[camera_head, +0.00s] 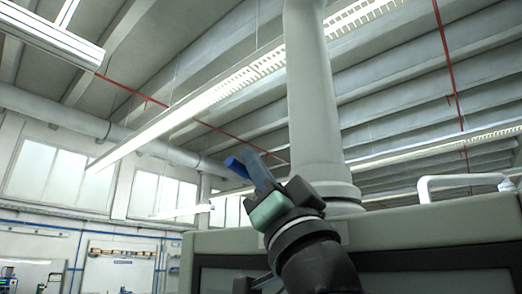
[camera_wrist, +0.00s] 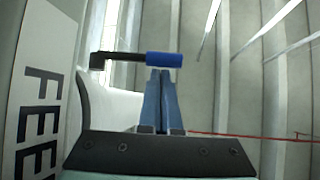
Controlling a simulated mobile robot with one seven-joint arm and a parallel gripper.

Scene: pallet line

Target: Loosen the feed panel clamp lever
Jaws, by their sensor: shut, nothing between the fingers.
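The clamp lever (camera_wrist: 125,57) is a dark arm reaching out sideways from a block by the panel. It ends in a bright blue grip (camera_wrist: 164,60); the grip also shows in the head view (camera_head: 237,167), left of my fingers. My gripper (camera_wrist: 160,72) has slim blue fingers, closed together with nothing between them. Its fingertips are right at the blue grip in the wrist view; I cannot tell whether they touch it. In the head view my gripper (camera_head: 248,154) points up and left. The lever's dark arm is hidden there.
A white plate (camera_wrist: 45,95) lettered "FEE", cut off at the frame edge, is left in the wrist view. A grey-green cabinet (camera_head: 440,228) with a white handle (camera_head: 465,181) stands at right in the head view. Open hall lies to the left.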

